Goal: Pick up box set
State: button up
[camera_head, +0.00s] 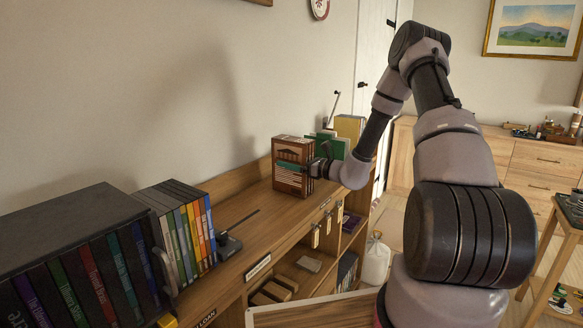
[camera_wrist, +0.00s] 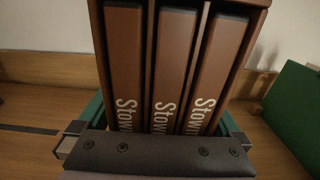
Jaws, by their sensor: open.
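The box set (camera_head: 289,184) is a brown box standing upright on the wooden shelf top. In the wrist view, the box set (camera_wrist: 163,62) shows three brown spines with white lettering, partly cut off as "Stown". My gripper (camera_head: 303,166) is at the right end of the box set, at about mid-height. In the wrist view my gripper (camera_wrist: 163,122) is open, with a green finger on each side of the box set. The fingertips are hidden behind the box, and I cannot tell whether the fingers touch it.
Green and yellow books (camera_head: 348,128) stand behind the box set. A row of coloured cases (camera_head: 182,232) and a large black box set (camera_head: 82,262) stand at the front left. A dark bookend (camera_head: 229,245) lies between, with bare shelf top (camera_head: 262,224) beside it.

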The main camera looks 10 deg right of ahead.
jog(key=c, duration=1.3)
